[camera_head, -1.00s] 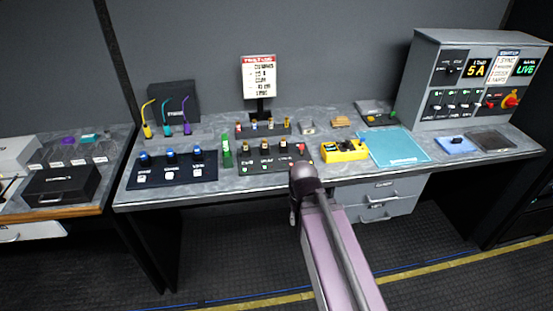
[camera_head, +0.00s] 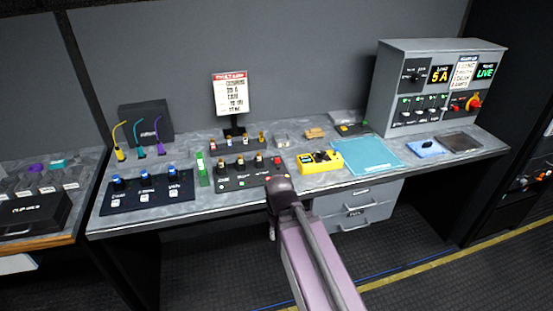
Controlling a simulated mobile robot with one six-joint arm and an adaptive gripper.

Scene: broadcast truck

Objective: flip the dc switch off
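A grey power panel (camera_head: 383,88) stands at the right end of the long workbench. Its front has a row of small switches (camera_head: 420,108) with green lights above them, a black knob (camera_head: 416,76), a yellow "5 A" display (camera_head: 439,75) and a green "LIVE" display (camera_head: 486,72). The small labels are unreadable, so I cannot tell which one is the DC switch. My pink arm rises from the bottom to a dark joint in front of the bench, left of the panel. My gripper does not show.
The bench (camera_head: 225,204) holds a black button box (camera_head: 150,198), a switch strip (camera_head: 248,178), a yellow device (camera_head: 320,161), a cyan mat (camera_head: 366,155), a blue pad (camera_head: 425,147) and a sign (camera_head: 231,95). Drawers (camera_head: 358,205) hang below. The floor (camera_head: 440,225) in front is open.

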